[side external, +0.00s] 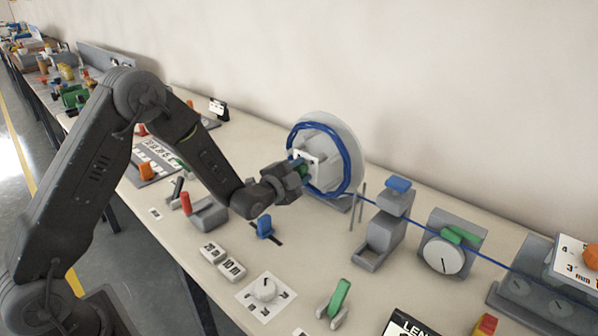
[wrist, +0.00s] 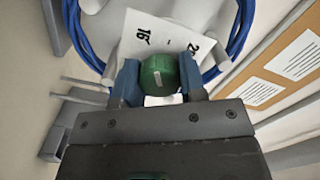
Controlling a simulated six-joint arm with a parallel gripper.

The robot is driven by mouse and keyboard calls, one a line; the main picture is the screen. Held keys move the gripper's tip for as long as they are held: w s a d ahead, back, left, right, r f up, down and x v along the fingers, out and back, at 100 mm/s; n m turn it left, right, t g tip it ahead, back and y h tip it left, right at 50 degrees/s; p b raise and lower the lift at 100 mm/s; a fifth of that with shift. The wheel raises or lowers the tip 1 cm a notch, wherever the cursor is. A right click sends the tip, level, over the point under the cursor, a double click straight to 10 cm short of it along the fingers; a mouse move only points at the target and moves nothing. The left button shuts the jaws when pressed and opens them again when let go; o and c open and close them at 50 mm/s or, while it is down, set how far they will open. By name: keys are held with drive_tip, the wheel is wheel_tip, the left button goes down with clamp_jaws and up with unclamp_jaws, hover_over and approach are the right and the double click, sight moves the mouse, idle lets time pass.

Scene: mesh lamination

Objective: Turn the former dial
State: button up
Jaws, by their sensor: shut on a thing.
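The former dial is a green round knob (wrist: 159,76) with a pale mark, in front of a white scale plate (wrist: 150,35) with printed numbers, one reading 16. My gripper (wrist: 160,84) is shut on the knob, with one blue finger on each side. In the side view my gripper (side external: 303,170) reaches the hub of the former (side external: 345,160), a pale disc wound with blue cable. The knob shows there only as a small green patch, mostly hidden by my gripper.
A blue cable runs right from the former past a grey stand with a blue top (side external: 398,185) and a gauge with a white dial (side external: 444,256). A blue slider (side external: 264,226), a red-handled lever (side external: 186,203) and a white knob plate (side external: 266,291) sit in front. A wall stands behind.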

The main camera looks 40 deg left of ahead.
drive_tip(key=shift+c, duration=0.4)
drive_tip(key=shift+n, duration=1.5)
drive_tip(key=o, duration=0.9)
drive_tip(key=s, duration=1.3)
drive_tip(key=shift+s+d+r, duration=0.15)
drive_tip(key=shift+s+d, duration=0.2)
drive_tip(key=shift+s, duration=0.05)
drive_tip(key=shift+r, duration=0.1)
